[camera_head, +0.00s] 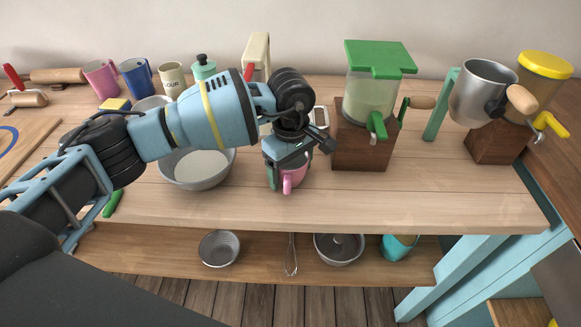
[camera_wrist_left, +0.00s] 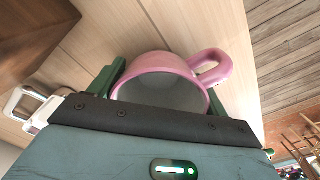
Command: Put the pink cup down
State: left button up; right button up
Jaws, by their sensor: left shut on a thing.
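The pink cup (camera_head: 289,184) is in my left gripper (camera_head: 287,174), over the front part of the wooden table, between the metal bowl and the green-topped grinder. The gripper points down and is shut on the cup. In the left wrist view the pink cup (camera_wrist_left: 165,62) sits between the two green fingers of my left gripper (camera_wrist_left: 160,88). Its handle points to the upper right and its grey inside shows. I cannot tell whether its base touches the wood. My right gripper is not in view.
A metal bowl (camera_head: 197,176) stands left of the cup. A green-topped grinder (camera_head: 362,148) stands to the right, with a second mill (camera_head: 490,95) beyond. Cups, including another pink one (camera_head: 98,80), line the back. The table's front right (camera_head: 430,205) is clear.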

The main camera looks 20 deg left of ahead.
pick_arm(q)
jog(key=shift+f, duration=0.15)
jog(key=o, duration=1.1)
notch_tip(320, 180, up, 8)
jog(key=b, duration=0.1)
jog(key=shift+w+a, duration=0.15)
jog(key=shift+a, duration=0.2)
jog(key=shift+f, duration=0.15)
